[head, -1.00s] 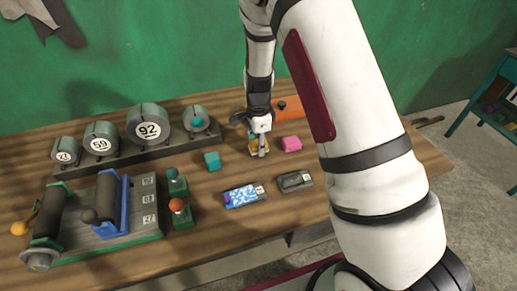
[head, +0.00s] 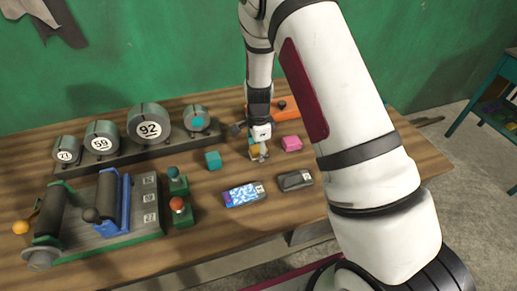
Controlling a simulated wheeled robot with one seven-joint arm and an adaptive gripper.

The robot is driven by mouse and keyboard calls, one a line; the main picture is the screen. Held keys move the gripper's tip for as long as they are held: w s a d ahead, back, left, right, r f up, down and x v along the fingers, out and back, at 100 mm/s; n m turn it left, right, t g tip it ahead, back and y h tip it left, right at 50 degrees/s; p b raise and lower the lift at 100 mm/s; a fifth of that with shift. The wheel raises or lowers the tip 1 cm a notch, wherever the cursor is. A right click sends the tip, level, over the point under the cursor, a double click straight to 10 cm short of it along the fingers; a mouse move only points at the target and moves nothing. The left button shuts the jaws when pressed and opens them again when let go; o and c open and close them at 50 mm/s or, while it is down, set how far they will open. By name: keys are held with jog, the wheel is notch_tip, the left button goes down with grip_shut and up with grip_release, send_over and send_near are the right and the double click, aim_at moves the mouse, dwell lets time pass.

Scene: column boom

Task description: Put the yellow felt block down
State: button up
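The yellow felt block (head: 253,152) shows as a small yellow-orange patch at the wooden bench's middle, partly hidden by my gripper. My gripper (head: 259,155) points down from the arm, with its fingertips right at the block. The fingers and block overlap at this size, so I cannot tell whether they grip it or stand apart around it. The block is at or very near the bench top; I cannot see its underside.
A pink block (head: 292,143) lies close right of my gripper, a teal block (head: 213,160) to its left. An orange tool (head: 287,106) is behind. A blue patterned item (head: 244,194) and a dark box (head: 294,180) lie in front. Numbered rollers (head: 149,122) stand left.

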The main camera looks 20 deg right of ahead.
jog(key=shift+s+f, duration=0.15)
jog(key=s+r+n+t, duration=0.1)
jog(key=s+r+n, duration=0.1)
jog(key=r, duration=0.9)
jog(key=s+r+n, duration=0.2)
jog(key=r, duration=1)
jog(key=s+r+n+t, duration=0.2)
jog(key=s+r+n, duration=0.5)
jog(key=s, duration=0.4)
jog(key=s+r+n+t, duration=0.2)
jog(key=s+r+n, duration=0.4)
jog(key=s, duration=0.6)
jog(key=shift+s+r+n, duration=0.2)
jog(key=shift+r+n, duration=0.15)
jog(key=shift+n, duration=0.15)
jog(key=shift+o, duration=0.5)
jog(key=shift+w, duration=0.1)
